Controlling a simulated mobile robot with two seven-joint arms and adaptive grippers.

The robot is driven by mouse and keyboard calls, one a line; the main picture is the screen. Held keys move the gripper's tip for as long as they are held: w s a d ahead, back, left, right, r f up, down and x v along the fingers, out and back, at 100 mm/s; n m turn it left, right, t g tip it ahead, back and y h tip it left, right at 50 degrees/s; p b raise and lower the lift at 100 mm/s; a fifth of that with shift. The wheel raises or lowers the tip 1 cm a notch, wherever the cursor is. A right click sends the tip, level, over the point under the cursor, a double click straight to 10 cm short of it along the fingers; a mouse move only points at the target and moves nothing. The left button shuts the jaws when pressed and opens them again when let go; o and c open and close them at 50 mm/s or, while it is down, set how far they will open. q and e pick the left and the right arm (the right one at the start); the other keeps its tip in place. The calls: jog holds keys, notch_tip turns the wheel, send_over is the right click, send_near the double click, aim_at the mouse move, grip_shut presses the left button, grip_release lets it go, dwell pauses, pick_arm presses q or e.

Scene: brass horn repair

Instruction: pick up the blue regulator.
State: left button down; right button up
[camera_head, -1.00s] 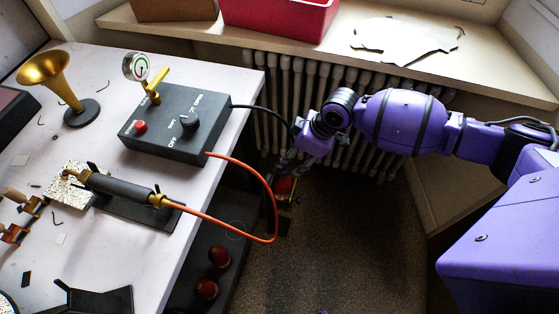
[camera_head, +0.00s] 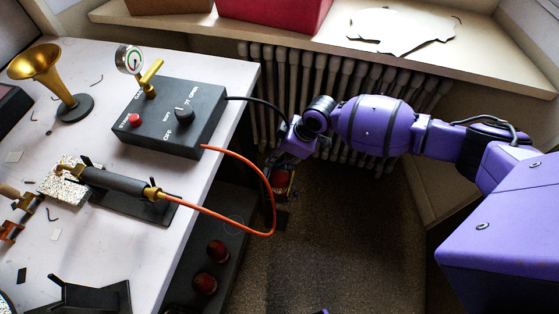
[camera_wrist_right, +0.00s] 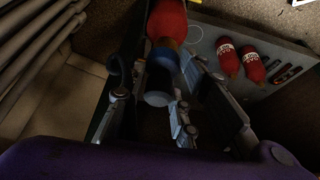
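In the right wrist view, a dull blue regulator (camera_wrist_right: 163,60) sits at the end of a red cylinder (camera_wrist_right: 168,18). My right gripper (camera_wrist_right: 165,75) is open, with one finger on each side of the regulator; I cannot tell whether either finger touches it. In the head view, my right gripper (camera_head: 284,162) reaches down beside the bench, just above the red cylinder (camera_head: 281,181). The regulator is hidden or too small to make out there.
The white bench (camera_head: 225,85) carries a black control box (camera_head: 172,118) with a gauge. An orange hose (camera_head: 273,205) loops beside my gripper. Two red cylinders (camera_head: 218,251) lie on a dark low surface. A radiator (camera_head: 345,80) stands behind; open floor (camera_head: 340,255) lies to the right.

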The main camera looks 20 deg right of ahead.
pick_arm(q)
jog(key=shift+s+f, duration=0.15)
jog(key=shift+s, duration=0.2)
pick_arm(e)
jog(key=shift+d, duration=0.1)
grip_shut()
